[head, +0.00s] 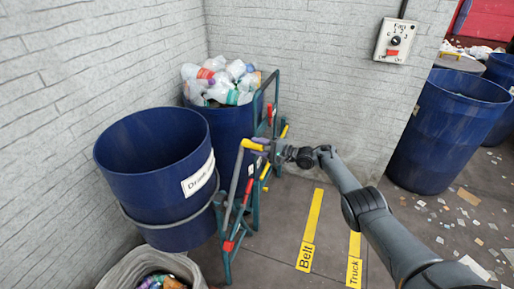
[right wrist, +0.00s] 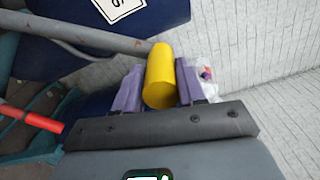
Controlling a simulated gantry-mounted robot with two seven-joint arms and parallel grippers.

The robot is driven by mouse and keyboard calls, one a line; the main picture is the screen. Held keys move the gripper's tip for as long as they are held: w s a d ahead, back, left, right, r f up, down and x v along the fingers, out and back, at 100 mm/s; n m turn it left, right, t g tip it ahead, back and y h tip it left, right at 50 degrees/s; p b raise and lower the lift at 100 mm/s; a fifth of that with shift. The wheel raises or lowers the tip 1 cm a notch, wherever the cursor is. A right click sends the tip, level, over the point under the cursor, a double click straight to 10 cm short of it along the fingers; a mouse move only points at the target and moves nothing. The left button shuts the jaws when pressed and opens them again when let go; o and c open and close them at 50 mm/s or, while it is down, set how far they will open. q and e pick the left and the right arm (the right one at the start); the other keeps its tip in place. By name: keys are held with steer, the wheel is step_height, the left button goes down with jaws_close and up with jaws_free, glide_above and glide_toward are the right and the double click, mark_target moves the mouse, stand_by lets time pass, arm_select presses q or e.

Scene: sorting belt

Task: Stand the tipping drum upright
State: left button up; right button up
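The tipping drum (head: 140,198) is an open blue drum with a white label, at the left in the head view. It hangs in a green tipping frame (head: 226,258) and leans a little, its open mouth facing up. A grey lever with a yellow grip (head: 252,145) rises beside it. My right gripper (head: 262,146) is at this grip. In the right wrist view, its purple fingers (right wrist: 160,88) lie on both sides of the yellow grip (right wrist: 160,75) and appear closed on it. The drum's blue wall (right wrist: 85,35) shows behind. My left gripper is not in view.
A second blue drum (head: 230,130) full of plastic bottles (head: 225,82) stands behind. A waste bag (head: 120,270) is at the lower left. A control box (head: 395,40) hangs on the brick wall. Another blue drum (head: 440,135) stands right. Floor strips read Belt (head: 311,230) and Truck (head: 354,262).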

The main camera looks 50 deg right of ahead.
steer(key=o, duration=0.4)
steer(key=shift+c, duration=0.2)
steer(key=shift+s+d+r+p, duration=0.1)
steer(key=shift+s+p, duration=0.35)
steer(key=shift+p, duration=0.05)
steer(key=p+v, duration=0.4)
steer(key=v, duration=0.6)
steer(key=shift+p, duration=0.3)
steer(key=shift+d+f, duration=0.1)
steer(key=shift+f, duration=0.1)
